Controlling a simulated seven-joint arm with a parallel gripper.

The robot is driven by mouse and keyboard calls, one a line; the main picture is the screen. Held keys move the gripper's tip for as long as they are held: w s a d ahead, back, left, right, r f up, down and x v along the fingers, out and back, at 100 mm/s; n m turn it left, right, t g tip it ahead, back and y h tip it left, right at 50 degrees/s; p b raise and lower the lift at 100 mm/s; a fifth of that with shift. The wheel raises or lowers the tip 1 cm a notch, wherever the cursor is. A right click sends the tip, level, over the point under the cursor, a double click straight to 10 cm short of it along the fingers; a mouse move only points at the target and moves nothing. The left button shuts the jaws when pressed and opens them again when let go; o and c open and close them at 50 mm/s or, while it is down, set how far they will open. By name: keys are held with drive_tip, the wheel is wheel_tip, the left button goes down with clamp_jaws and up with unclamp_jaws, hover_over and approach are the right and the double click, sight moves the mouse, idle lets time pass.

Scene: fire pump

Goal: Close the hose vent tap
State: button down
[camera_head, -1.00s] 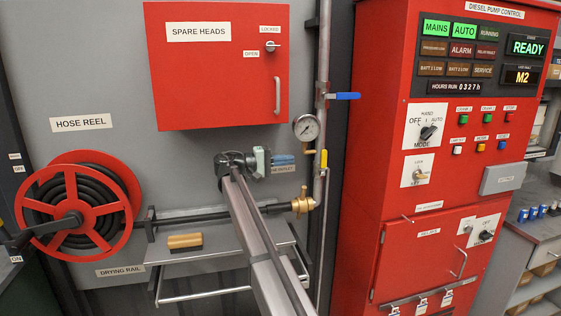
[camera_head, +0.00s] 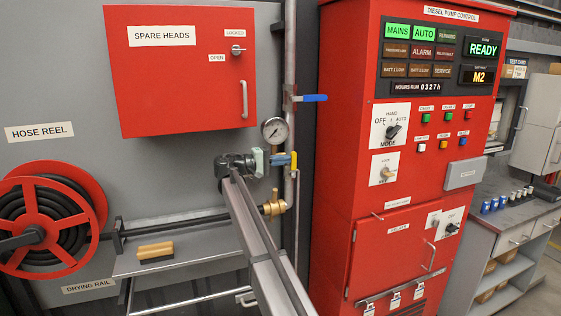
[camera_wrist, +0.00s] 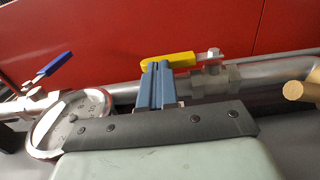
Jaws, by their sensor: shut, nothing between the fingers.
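A small tap with a yellow lever (camera_head: 294,161) sits on the vertical pipe, below the pressure gauge. In the wrist view the yellow lever (camera_wrist: 168,61) lies along the pipe, with its pivot nut (camera_wrist: 212,55) to the right. No readable label by it shows whether it is the hose vent tap. My gripper (camera_head: 283,159) is shut and empty, its blue fingers just left of the lever. In the wrist view the fingertips (camera_wrist: 156,66) overlap the lever's free end; I cannot tell whether they touch it.
A blue-lever tap (camera_head: 312,98) and the pressure gauge (camera_head: 274,130) are above on the pipe. A brass valve (camera_head: 273,207) is below. The red pump control cabinet (camera_head: 345,200) stands close on the right. The hose reel (camera_head: 45,220) is at left, beyond a grey shelf (camera_head: 190,252).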

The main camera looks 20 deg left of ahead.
drive_tip(key=shift+w+d+r, duration=0.25)
drive_tip(key=shift+w+d, duration=0.05)
drive_tip(key=r+v, duration=0.2)
drive_tip(key=v, duration=1.1)
drive_tip(key=shift+s+a, duration=0.3)
